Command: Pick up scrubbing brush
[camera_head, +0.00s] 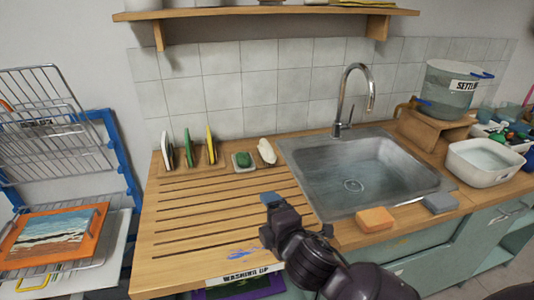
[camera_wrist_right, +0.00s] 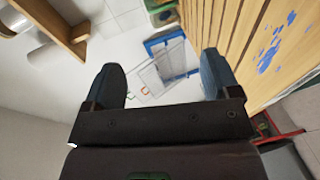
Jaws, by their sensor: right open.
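I cannot pick out a scrubbing brush for certain. A pale oval item (camera_head: 267,151) that may be the brush stands near the tiled wall, left of the sink. Next to it is a green item (camera_head: 243,159) on a small dish. My right gripper (camera_head: 268,217) is over the slatted wooden drainboard, nearer the front than these items and apart from them. In the right wrist view my right gripper (camera_wrist_right: 165,85) is open, with nothing between its fingers. My left gripper is not in view.
A metal sink (camera_head: 390,165) with a tall tap (camera_head: 345,100) is to the right. An orange sponge (camera_head: 375,219) and a grey block (camera_head: 440,203) lie on its front edge. Upright plates (camera_head: 187,148) stand in a rack at the back left. The drainboard (camera_head: 205,205) is mostly clear.

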